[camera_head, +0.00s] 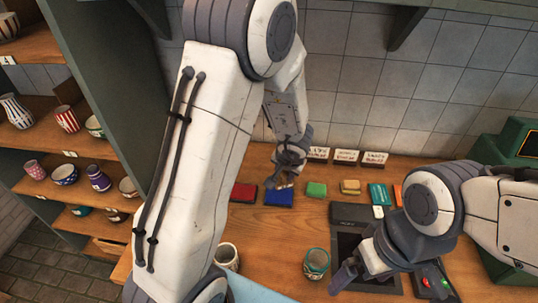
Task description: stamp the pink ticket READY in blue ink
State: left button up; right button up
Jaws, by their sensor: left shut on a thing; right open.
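My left gripper (284,178) is over the blue ink pad (279,198), on the wooden counter near the wall. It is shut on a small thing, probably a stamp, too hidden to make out. Whether that thing touches the pad I cannot tell. A red pad (243,193) lies left of the blue one. My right gripper (347,279) is open at the lower right, low over a dark tray (346,243). I do not see a pink ticket; my arms cover parts of the counter.
Small lettered signs (345,157) stand along the wall. A green block (316,189), a tan block (350,187) and a teal card (379,194) lie right of the pads. Shelves of pottery (65,174) are at left.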

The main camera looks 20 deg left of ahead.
notch_tip(320, 180, up, 8)
jog(key=p, duration=0.6)
pick_arm(q)
jog(key=f+n+b, duration=0.1)
jog(key=f+b, duration=0.1)
jog(key=w+a+f+n+b, duration=0.1)
jog(key=f+b, duration=0.2)
jog(key=w+a+f+n+y+b, duration=0.1)
jog(key=f+b, duration=0.1)
jog(key=b, duration=0.1)
jog(key=shift+w+f+n+g, duration=0.1)
jog(key=shift+f+n+g, duration=0.1)
jog(key=shift+n+g, duration=0.15)
pick_arm(e)
notch_tip(320, 180, down, 8)
jog(key=shift+s, duration=0.1)
pick_arm(q)
jog(key=shift+f+b, duration=0.45)
pick_arm(e)
jog(key=shift+f, duration=0.35)
pick_arm(q)
jog(key=shift+f+p, duration=0.1)
jog(key=shift+p, duration=0.2)
pick_arm(e)
jog(key=shift+r, duration=0.3)
dwell(0.7)
jog(key=shift+r, duration=0.15)
